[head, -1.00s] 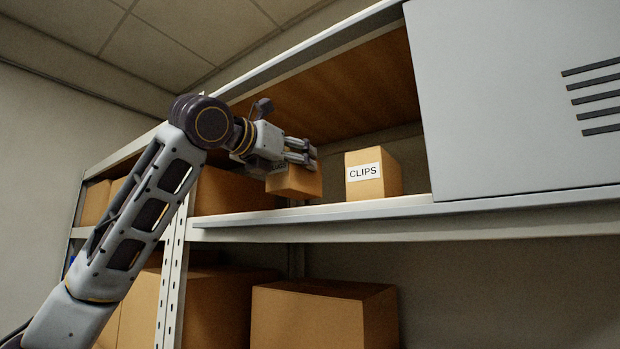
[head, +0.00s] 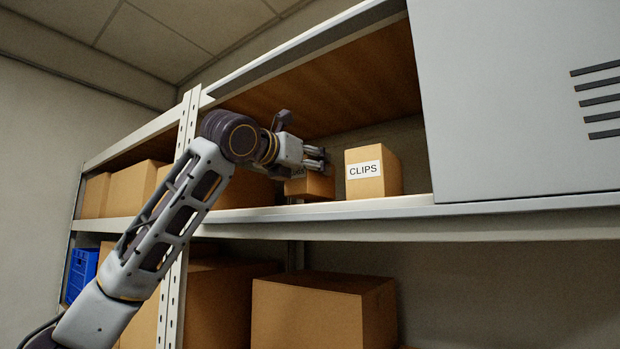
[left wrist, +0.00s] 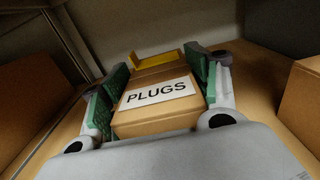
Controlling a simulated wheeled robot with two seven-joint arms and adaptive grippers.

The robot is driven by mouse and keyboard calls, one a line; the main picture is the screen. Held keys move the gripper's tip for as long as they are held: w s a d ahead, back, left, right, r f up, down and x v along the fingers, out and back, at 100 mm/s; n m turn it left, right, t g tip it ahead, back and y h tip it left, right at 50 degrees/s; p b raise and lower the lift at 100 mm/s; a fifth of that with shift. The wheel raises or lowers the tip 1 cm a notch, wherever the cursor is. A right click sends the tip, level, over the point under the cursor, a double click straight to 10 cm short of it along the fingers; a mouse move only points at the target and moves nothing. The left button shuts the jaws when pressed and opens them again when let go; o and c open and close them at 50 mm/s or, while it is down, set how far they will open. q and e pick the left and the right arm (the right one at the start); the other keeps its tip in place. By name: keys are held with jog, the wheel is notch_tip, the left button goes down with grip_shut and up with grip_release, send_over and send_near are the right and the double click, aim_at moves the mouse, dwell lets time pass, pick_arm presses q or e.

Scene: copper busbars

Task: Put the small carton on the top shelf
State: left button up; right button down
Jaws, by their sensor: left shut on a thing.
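The small carton (head: 318,187) is brown and is partly hidden by my left gripper in the head view. The left wrist view shows it as a carton (left wrist: 155,121) with a white label reading PLUGS. My left gripper (head: 318,158) is shut on it, with a green-padded finger on each side in the left wrist view (left wrist: 158,85). The carton is over the top shelf (head: 390,207), left of the CLIPS carton and apart from it. I cannot tell whether its underside touches the shelf board. My right gripper is not in view.
The CLIPS carton (head: 386,184) stands on the shelf, right of my gripper. A grey louvred panel (head: 510,100) closes off the right side. Larger cartons (head: 322,310) stand on the level below. A blue crate (head: 82,272) is at far left. A yellow piece (left wrist: 158,62) lies beyond the held carton.

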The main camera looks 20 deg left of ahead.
aim_at(306, 197)
pick_arm(q)
jog(key=shift+a+f, duration=0.1)
jog(key=shift+f, duration=1.25)
jog(key=shift+f, duration=0.1)
jog(key=o, duration=1.4)
jog(key=shift+c, duration=0.2)
jog(key=shift+s+a, duration=0.2)
jog(key=shift+s, duration=0.45)
jog(key=b+v, duration=0.3)
jog(key=v, duration=0.7)
jog(key=shift+s+a, duration=0.1)
jog(key=shift+s, duration=0.25)
